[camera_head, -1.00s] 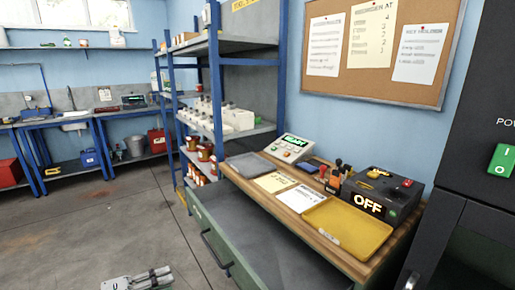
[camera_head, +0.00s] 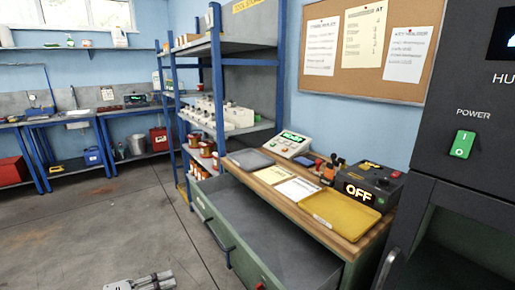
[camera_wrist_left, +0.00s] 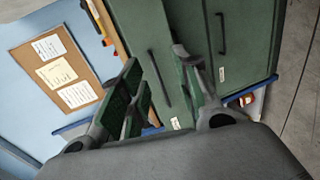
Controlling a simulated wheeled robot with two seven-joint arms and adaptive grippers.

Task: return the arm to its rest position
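My left gripper (camera_head: 150,281) shows at the bottom edge of the head view, low over the floor, with its arm mostly out of frame. In the left wrist view, my left gripper (camera_wrist_left: 160,85) has its two fingers apart with nothing between them. A green cabinet front (camera_wrist_left: 242,40) with dark handles lies beyond the fingers. My right gripper is not in either view.
A bench (camera_head: 352,246) with an open drawer (camera_head: 270,240) stands right of centre. It carries a yellow tray (camera_head: 345,215) and a box reading OFF (camera_head: 382,184). A dark machine (camera_head: 450,190) stands at the right. Open floor (camera_head: 110,225) lies left.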

